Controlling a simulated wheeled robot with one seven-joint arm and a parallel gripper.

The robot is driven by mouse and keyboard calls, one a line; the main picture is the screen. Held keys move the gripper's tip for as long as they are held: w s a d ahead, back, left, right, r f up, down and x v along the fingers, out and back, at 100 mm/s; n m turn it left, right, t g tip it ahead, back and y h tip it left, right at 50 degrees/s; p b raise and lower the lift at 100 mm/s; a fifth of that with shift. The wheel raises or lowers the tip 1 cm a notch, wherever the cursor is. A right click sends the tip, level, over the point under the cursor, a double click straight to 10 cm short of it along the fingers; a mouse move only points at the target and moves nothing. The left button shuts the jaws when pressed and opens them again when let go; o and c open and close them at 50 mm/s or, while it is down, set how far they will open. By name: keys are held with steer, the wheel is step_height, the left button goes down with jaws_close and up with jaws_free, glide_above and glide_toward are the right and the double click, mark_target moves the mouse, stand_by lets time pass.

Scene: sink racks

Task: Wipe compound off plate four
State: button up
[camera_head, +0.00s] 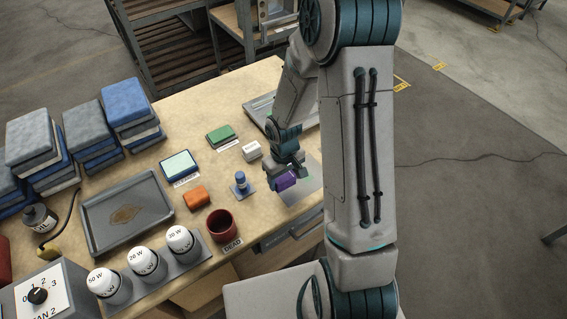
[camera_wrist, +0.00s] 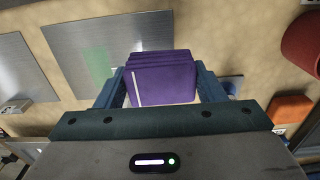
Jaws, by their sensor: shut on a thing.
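My gripper (camera_wrist: 163,88) is shut on a purple folded cloth or pad (camera_wrist: 165,72), which has a pale stripe and a pale edge. In the head view my gripper (camera_head: 288,164) holds the purple pad (camera_head: 283,183) at the left part of a flat metal plate (camera_head: 301,196). A pale green patch of compound (camera_wrist: 97,64) lies on this metal plate (camera_wrist: 75,38) in the wrist view, to the left of the pad. I cannot tell whether the pad touches the plate. No plate number is legible.
Another grey plate (camera_wrist: 18,75) lies farther left in the wrist view. A blue-topped holder (camera_head: 240,182), a red cup (camera_head: 222,225), an orange block (camera_head: 196,197) and a green pad (camera_head: 221,135) stand nearby. A tray (camera_head: 100,241) and stacked cloths (camera_head: 128,104) are left.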

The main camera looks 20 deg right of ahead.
steer(key=shift+r+p, duration=1.7)
steer(key=shift+r, duration=0.9)
steer(key=shift+w, duration=0.1)
